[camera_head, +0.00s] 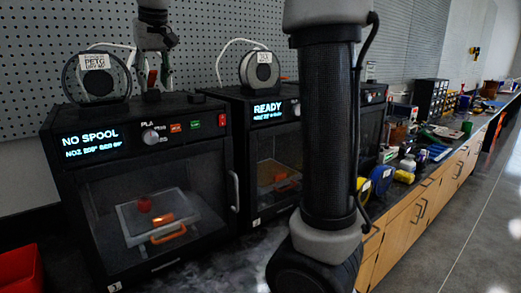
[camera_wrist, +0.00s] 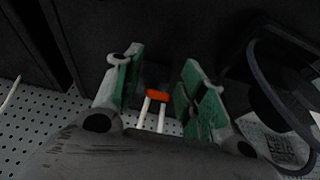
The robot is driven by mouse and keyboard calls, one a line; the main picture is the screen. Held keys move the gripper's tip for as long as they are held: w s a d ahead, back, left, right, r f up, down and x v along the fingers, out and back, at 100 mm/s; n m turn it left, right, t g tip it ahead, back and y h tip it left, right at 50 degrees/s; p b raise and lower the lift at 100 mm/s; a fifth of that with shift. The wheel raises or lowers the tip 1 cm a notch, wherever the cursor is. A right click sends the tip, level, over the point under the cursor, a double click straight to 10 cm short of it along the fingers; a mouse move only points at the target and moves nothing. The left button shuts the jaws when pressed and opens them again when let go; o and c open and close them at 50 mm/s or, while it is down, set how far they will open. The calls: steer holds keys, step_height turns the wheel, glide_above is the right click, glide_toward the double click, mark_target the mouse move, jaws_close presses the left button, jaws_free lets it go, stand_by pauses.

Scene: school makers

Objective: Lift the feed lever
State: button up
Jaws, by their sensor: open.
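The feed lever (camera_wrist: 157,95) shows in the wrist view as an orange bar with two pale stalks, between the two fingers. In the head view a small red-orange part (camera_head: 152,78), which looks like the same lever, stands on top of the left printer (camera_head: 60,165). My gripper (camera_head: 160,62) hangs over the back of that printer, pointing down. In the wrist view my gripper (camera_wrist: 162,65) has its green-padded fingers spread on either side of the lever, with gaps at both sides. I cannot tell the exact height of the fingers against the lever.
A spool labelled PETG (camera_head: 95,75) stands left of the gripper; its rim (camera_wrist: 262,95) shows at right in the wrist view. The left printer's screen reads NO SPOOL. A second printer (camera_head: 262,150), reading READY, stands to the right. A pegboard wall (camera_head: 30,40) is behind.

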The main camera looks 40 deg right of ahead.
steer(key=s+v, duration=0.1)
steer(key=v, duration=0.7)
steer(key=s+d+f, duration=0.7)
steer(key=s+f, duration=0.4)
steer(key=s+d+f, duration=0.7)
steer(key=s+f, duration=0.4)
steer(key=shift+f, duration=0.25)
steer(key=shift+d, duration=0.1)
steer(key=s+f, duration=0.1)
steer(key=f, duration=0.1)
steer(key=s+f, duration=0.1)
steer(key=s, duration=0.1)
steer(key=shift+d+f, duration=0.35)
